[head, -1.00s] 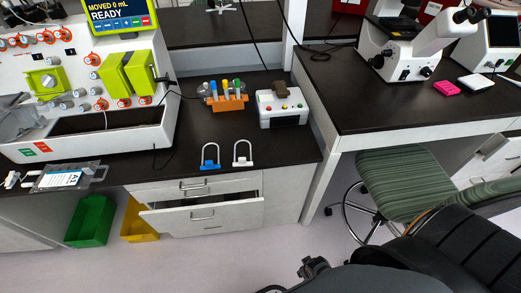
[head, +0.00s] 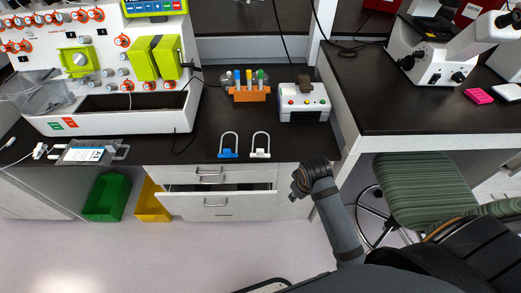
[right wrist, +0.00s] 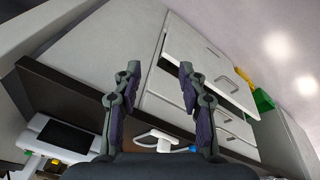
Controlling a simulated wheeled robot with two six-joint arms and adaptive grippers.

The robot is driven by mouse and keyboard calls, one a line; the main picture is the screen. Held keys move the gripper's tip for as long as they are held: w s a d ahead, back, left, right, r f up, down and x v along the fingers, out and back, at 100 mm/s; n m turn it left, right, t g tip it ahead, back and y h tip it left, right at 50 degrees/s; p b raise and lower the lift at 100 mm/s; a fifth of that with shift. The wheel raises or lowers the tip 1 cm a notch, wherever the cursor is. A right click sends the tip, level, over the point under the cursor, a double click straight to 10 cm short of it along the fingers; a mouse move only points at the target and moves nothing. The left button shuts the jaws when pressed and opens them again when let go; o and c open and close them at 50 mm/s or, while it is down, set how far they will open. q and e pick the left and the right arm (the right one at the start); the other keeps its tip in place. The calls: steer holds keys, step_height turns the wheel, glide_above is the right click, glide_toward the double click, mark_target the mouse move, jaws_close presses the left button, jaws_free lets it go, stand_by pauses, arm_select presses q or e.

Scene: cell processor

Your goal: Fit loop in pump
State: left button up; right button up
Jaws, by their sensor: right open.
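Two U-shaped tube loops stand near the front edge of the dark bench: one with a blue base (head: 228,154) and one with a white base (head: 260,154). Both also show low in the right wrist view, white (right wrist: 153,137) and blue (right wrist: 191,149), partly hidden by my gripper. The white processor (head: 120,120) at the left carries a lime-green unit with an open-looking cover (head: 156,58) and a lime-green block with a knob (head: 78,60); I cannot tell which is the pump. My right gripper (right wrist: 159,72) is open and empty, in front of the drawers. My left gripper is not in view.
A partly open drawer (head: 215,200) juts out below the loops. An orange tube rack (head: 248,93) and a white box with coloured buttons (head: 303,102) stand behind them. A clear bag (head: 90,152) lies at left. A green chair (head: 425,185) is at right.

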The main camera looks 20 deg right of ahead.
steer(key=w+a+r+n+g, duration=0.1)
steer(key=w+a+r+n, duration=0.1)
steer(key=w, duration=0.4)
steer(key=w+a+r+n+g, duration=0.1)
steer(key=w+a+r+n, duration=0.2)
steer(key=w+r+n, duration=0.2)
steer(key=w+a+r+n+y, duration=0.1)
steer(key=w+a+r+n, duration=0.1)
steer(key=w, duration=0.7)
steer(key=shift+w+a+r+n+g, duration=0.1)
steer(key=shift+a+r+n+g, duration=0.1)
steer(key=shift+r+n, duration=0.25)
steer(key=shift+w+a+r+n+g, duration=0.15)
steer(key=shift+r+n+g, duration=0.1)
steer(key=shift+r, duration=0.35)
glide_above(260, 149)
steer(key=f, duration=0.5)
steer(key=shift+w+a, duration=0.15)
steer(key=shift+a, duration=0.05)
steer(key=shift+s+d+f, duration=0.1)
steer(key=shift+s+f, duration=0.05)
steer(key=shift+f, duration=1.2)
steer(key=shift+s+d+f, duration=0.1)
steer(key=shift+f, duration=1.2)
steer(key=shift+c, duration=0.4)
jaws_close()
